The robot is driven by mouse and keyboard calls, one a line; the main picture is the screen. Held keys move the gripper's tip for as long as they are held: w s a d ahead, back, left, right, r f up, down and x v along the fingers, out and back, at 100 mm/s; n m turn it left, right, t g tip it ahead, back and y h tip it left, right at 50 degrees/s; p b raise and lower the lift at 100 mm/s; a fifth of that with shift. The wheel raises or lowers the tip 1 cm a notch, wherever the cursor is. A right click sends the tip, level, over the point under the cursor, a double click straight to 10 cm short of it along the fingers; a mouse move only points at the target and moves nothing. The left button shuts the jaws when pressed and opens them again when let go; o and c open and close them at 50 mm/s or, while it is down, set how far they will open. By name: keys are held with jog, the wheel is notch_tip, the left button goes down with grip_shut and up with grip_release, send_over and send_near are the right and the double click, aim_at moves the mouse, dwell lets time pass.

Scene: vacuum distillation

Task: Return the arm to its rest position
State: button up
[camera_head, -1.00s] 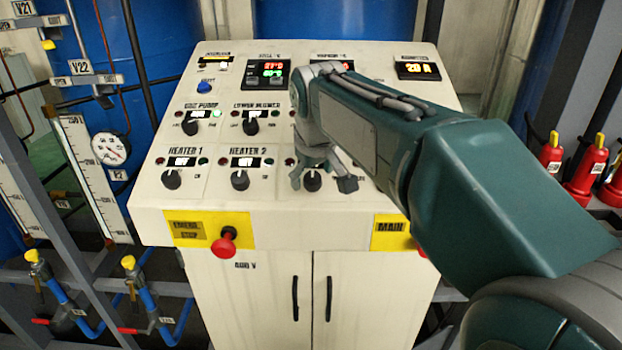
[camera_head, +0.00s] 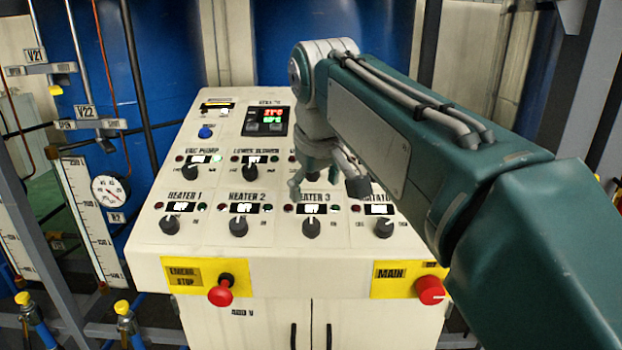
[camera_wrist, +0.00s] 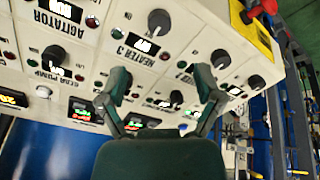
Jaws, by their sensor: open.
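My gripper (camera_head: 325,185) is open and empty, held above the control panel (camera_head: 150,228) in the head view. Its two fingers are spread apart in the wrist view (camera_wrist: 160,90), with the panel's knobs and labels beyond them. My arm reaches in from the right side of the head view and hides the panel's upper right part. The Heater 3 knob (camera_head: 311,228) shows just below the gripper, apart from it. The Heater 2 knob (camera_head: 238,226) and Heater 1 knob (camera_head: 169,225) are to its left.
A red emergency stop button (camera_head: 220,292) and a red main knob (camera_head: 430,290) stick out from the panel's front. A pressure gauge (camera_head: 109,191) and blue tank (camera_head: 90,60) stand left. Valves with yellow caps (camera_head: 122,307) are low at left.

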jog(key=s+d+f+m, duration=0.3)
jog(key=s+d+f, duration=0.4)
jog(key=s+f, duration=0.2)
jog(key=s+d+f+m+t, duration=0.1)
jog(key=s+d+f+m, duration=0.2)
jog(key=s+d+f, duration=0.4)
jog(key=s+f, duration=0.3)
jog(key=s, duration=0.1)
jog(key=shift+s+f+m, duration=0.3)
jog(key=shift+s, duration=0.1)
